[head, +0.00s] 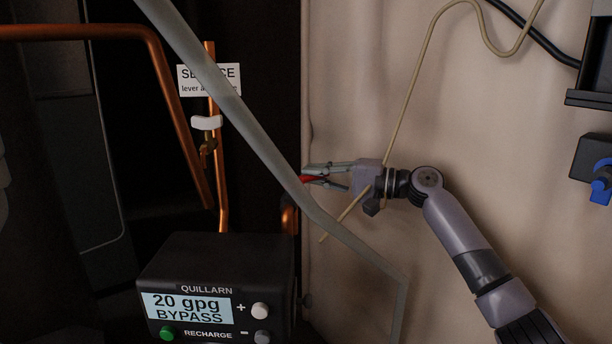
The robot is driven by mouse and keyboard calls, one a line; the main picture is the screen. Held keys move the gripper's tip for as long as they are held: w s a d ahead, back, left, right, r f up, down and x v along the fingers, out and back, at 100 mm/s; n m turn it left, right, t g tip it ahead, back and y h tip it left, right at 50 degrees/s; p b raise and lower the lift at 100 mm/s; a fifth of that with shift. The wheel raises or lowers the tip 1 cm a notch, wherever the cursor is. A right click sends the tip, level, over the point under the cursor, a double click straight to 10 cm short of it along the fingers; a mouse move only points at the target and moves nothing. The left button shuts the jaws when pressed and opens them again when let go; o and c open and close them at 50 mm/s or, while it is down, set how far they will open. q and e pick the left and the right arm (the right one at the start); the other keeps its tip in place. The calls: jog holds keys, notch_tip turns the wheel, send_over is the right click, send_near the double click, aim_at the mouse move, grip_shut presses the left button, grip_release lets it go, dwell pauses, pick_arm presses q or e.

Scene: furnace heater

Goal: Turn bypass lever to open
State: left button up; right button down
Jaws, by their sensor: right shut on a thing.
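My right gripper (325,176) comes in from the right, its fingers pointing left. It is shut on a small red handle (308,179), of which only a little shows between the fingers. The red handle sits near the edge between the dark recess and the pale wall; I cannot tell its angle or whether it is the bypass lever. A white lever (207,122) sits on a brass valve on a copper pipe (219,175), below a partly covered label (224,77) reading "lever a…". My left gripper is out of view.
A black Quillarn control box (210,270) stands at the bottom, its display showing "20 gpg BYPASS". A grey tube (262,145) crosses diagonally in front of the label. A thin beige tube (414,82) passes by my right gripper. Dark fittings with a blue part (601,187) are at the right edge.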

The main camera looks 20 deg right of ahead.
jog(key=shift+f, duration=0.2)
jog(key=c, duration=1.9)
grip_release()
jog(key=shift+s+d, duration=0.1)
jog(key=shift+s, duration=0.05)
jog(key=shift+c, duration=0.2)
jog(key=shift+o, duration=1.3)
jog(key=shift+r, duration=0.1)
